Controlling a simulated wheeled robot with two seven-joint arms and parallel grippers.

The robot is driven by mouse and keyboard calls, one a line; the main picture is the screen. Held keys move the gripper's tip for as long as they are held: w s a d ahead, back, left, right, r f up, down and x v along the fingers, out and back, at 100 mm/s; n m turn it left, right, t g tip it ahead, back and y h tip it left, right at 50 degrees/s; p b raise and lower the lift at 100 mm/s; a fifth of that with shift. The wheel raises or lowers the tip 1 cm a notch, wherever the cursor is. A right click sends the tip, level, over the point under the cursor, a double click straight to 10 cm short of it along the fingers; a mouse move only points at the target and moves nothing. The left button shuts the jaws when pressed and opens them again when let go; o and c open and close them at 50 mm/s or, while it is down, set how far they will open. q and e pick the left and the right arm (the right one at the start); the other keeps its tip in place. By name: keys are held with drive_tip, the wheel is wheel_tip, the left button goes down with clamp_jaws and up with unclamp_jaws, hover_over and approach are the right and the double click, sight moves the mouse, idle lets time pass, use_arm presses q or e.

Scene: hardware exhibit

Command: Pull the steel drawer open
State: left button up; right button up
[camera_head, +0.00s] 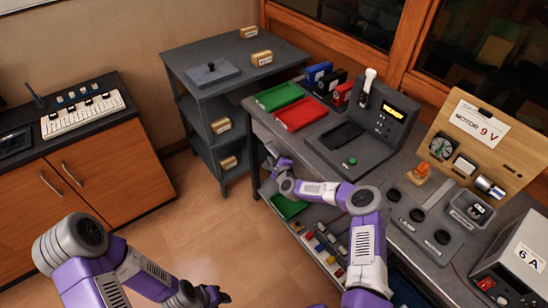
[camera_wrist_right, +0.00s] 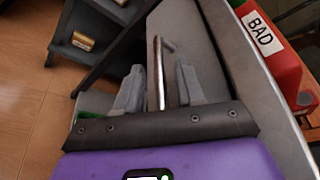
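In the right wrist view, the steel drawer's bar handle (camera_wrist_right: 158,75) stands between the two fingers of my right gripper (camera_wrist_right: 160,88). The fingers are apart, with a narrow gap on each side of the bar. A grey steel front (camera_wrist_right: 215,60) lies behind the handle. In the head view, my right gripper (camera_head: 274,160) is at the left end of the workbench, just below its top, and hides most of the drawer front there. My left gripper (camera_head: 212,294) is low in the picture, away from the bench; its fingers are too small and dark to read.
On the workbench (camera_head: 325,160) are a green tray (camera_head: 279,96), a red tray (camera_head: 300,114) and a tester (camera_head: 365,135). Coloured parts (camera_head: 322,245) lie below the bench top. A grey shelf cart (camera_head: 205,85) stands close left of the right gripper. The floor (camera_head: 200,215) is clear.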

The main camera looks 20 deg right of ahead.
drive_tip(key=shift+w, duration=0.4)
clamp_jaws()
